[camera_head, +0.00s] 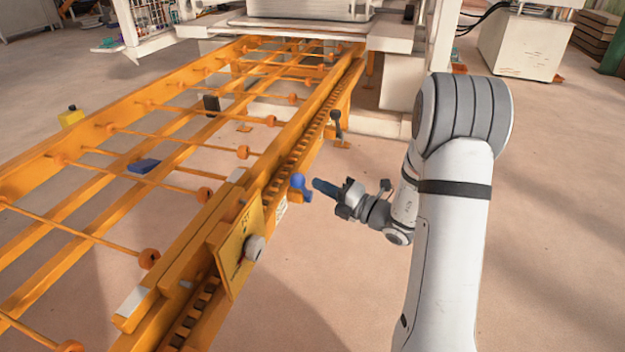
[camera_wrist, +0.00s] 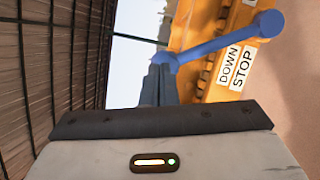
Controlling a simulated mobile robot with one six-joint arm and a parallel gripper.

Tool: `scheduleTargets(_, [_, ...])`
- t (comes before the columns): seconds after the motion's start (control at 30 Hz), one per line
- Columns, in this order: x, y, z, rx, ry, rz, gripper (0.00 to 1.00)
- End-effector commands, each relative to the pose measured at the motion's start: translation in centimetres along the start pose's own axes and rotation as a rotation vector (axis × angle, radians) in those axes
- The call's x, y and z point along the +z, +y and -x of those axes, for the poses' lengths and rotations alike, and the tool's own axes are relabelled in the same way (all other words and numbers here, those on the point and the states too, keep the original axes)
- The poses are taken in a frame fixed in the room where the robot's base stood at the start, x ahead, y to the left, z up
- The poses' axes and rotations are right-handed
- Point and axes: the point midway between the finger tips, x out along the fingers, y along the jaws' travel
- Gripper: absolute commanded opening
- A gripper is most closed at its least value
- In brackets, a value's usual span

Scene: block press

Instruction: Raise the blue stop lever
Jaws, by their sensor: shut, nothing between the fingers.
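The blue stop lever (camera_head: 298,182) sits on the near side rail of the orange conveyor, with a round blue ball at its end. In the wrist view the lever (camera_wrist: 215,45) slants across the upper right, its ball at the right end. Labels reading DOWN and STOP (camera_wrist: 240,70) are beneath it. My gripper (camera_head: 318,185) is shut and empty, its fingers just right of the lever. In the wrist view my fingertips (camera_wrist: 160,70) overlap the lever's left end; whether they touch it I cannot tell.
The orange conveyor frame (camera_head: 200,225) with cross rods runs along the left. A yellow panel with a grey knob (camera_head: 254,248) is nearer on the rail. A dark-knobbed lever (camera_head: 336,117) stands farther along. A blue block (camera_head: 143,166) lies in the frame.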

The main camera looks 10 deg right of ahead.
Motion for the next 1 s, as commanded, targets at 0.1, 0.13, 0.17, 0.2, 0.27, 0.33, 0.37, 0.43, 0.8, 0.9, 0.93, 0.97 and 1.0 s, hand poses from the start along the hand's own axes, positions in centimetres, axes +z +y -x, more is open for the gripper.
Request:
scheduleTargets(0.1, [0.3, 0.1, 2.3, -0.003, -0.007, -0.003, 0.0])
scheduleTargets(0.13, [0.3, 0.1, 2.7, -0.002, -0.006, -0.003, 0.0])
scheduleTargets(0.17, [0.3, 0.1, 3.1, -0.003, -0.007, -0.002, 0.0])
scheduleTargets(0.2, [0.3, 0.0, 3.6, -0.003, -0.007, -0.002, 0.0])
scheduleTargets(0.27, [0.3, 0.0, 4.2, -0.003, -0.006, -0.002, 0.0])
scheduleTargets(0.33, [0.3, 0.0, 4.7, -0.002, -0.006, -0.001, 0.0])
scheduleTargets(0.37, [0.3, 0.0, 4.8, -0.001, -0.006, -0.001, 0.0])
scheduleTargets(0.43, [0.3, 0.0, 4.9, -0.001, -0.005, 0.0, 0.0])
scheduleTargets(0.8, [-0.5, 0.5, 4.6, -0.005, 0.034, 0.037, 0.0])
scheduleTargets(0.9, [-2.8, 1.8, 3.9, -0.01, 0.142, 0.14, 0.0])
scheduleTargets(0.93, [-3.7, 2.4, 3.7, -0.01, 0.189, 0.187, 0.0])
scheduleTargets(0.97, [-4.8, 2.9, 3.5, -0.01, 0.241, 0.24, 0.0])
scheduleTargets(1.0, [-6.4, 3.7, 3.4, -0.007, 0.319, 0.321, 0.0])
